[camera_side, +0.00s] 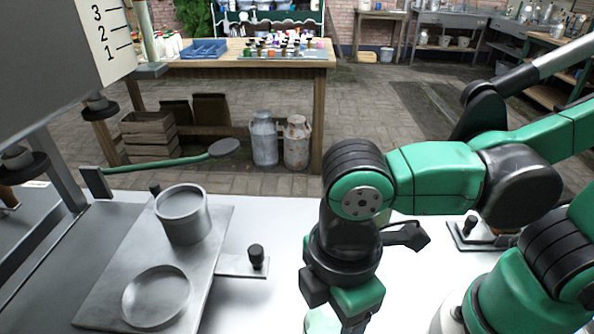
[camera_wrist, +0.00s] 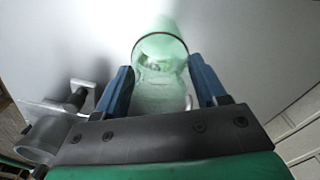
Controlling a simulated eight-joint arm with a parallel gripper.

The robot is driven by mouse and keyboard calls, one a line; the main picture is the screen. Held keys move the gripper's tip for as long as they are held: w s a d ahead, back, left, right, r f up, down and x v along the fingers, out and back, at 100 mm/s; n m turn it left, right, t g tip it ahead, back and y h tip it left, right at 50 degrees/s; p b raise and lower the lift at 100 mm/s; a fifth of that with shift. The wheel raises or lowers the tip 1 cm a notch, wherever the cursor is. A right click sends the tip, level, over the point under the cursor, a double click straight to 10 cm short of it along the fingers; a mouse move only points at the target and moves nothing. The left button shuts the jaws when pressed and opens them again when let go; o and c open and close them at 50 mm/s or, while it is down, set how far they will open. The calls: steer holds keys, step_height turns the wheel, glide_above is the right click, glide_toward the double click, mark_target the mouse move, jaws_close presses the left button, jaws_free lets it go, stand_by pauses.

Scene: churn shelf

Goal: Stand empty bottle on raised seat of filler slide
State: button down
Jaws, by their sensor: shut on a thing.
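My gripper (camera_wrist: 160,90) is shut on a clear, green-tinted glass bottle (camera_wrist: 160,62), with one blue finger on each side of it. In the side view, my gripper's fingers are below the bottom edge. A pale green bit of glass there, probably the bottle (camera_side: 321,323), shows under my wrist. The filler slide (camera_side: 221,237) is a grey plate to the left of my gripper. A raised grey cylindrical seat (camera_side: 184,222) stands on its far part, with nothing on it. A low round ring (camera_side: 156,297) lies on its near part, also empty.
A black knob (camera_side: 256,256) stands on a tab at the slide's right side; the knob (camera_wrist: 76,98) also shows left of my fingers. A green lever (camera_side: 165,161) with a round grey end reaches behind the seat. A marked panel (camera_side: 105,35) overhangs at the left.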

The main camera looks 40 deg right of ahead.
steer(key=shift+f, duration=0.15)
steer(key=shift+c, duration=0.3)
jaws_free()
step_height(320, 180, up, 12)
steer(key=w+d+f+m+t+y, duration=0.1)
steer(key=w+d+f+m+t, duration=0.2)
steer(key=w+d+f+m, duration=0.2)
steer(key=w+d+m, duration=0.2)
steer(key=w+m, duration=0.1)
steer(key=shift+t, duration=0.3)
steer(key=shift+o, duration=0.3)
steer(key=w+d+f+m+t+h, duration=0.1)
steer(key=w+d+f+m+t, duration=0.2)
steer(key=d+m, duration=0.3)
steer(key=d, duration=0.3)
steer(key=shift+m+t, duration=0.3)
steer(key=shift+m, duration=0.1)
